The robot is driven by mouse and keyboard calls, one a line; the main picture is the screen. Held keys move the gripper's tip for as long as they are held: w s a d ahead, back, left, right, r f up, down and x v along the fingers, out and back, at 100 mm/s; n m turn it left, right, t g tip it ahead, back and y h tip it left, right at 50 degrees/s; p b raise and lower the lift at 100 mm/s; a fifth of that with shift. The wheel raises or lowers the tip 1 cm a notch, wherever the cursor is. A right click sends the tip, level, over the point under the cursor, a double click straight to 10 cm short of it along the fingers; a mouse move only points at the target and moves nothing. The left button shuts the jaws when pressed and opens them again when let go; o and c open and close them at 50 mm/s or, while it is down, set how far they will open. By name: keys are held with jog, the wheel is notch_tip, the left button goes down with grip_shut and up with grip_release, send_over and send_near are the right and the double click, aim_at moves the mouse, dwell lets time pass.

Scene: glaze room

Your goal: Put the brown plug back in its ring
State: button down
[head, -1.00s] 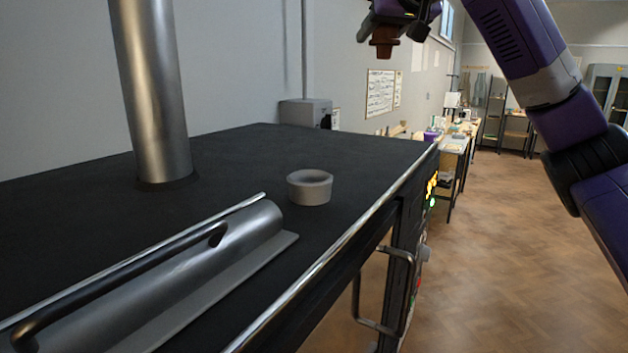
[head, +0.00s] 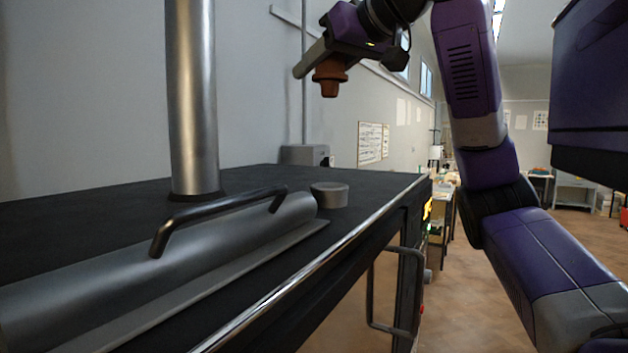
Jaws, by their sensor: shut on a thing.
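The brown plug (head: 330,82) is held in my gripper (head: 325,66), narrow end down, high above the dark kiln-like top. My gripper is shut on its upper part. The ring (head: 330,195) is a short pale grey collar on the black top, near the far end of the metal half-cylinder. The plug is well above the ring and apart from it. From this low angle the ring's opening hardly shows, and its lower left side is partly hidden by the half-cylinder.
A metal half-cylinder with a dark bar handle (head: 215,215) lies on the black top (head: 110,203). A vertical steel pipe (head: 192,100) rises behind it. A bright rail (head: 320,270) edges the top. A grey box (head: 303,155) stands behind. Wood floor is open at right.

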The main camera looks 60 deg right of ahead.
notch_tip(320, 180, down, 17)
jog(key=shift+r, duration=0.1)
dwell(0.4)
jog(key=shift+f, duration=0.35)
jog(key=c, duration=0.8)
grip_release()
jog(key=shift+d, duration=0.1)
jog(key=shift+o, duration=0.2)
jog(key=shift+r, duration=0.15)
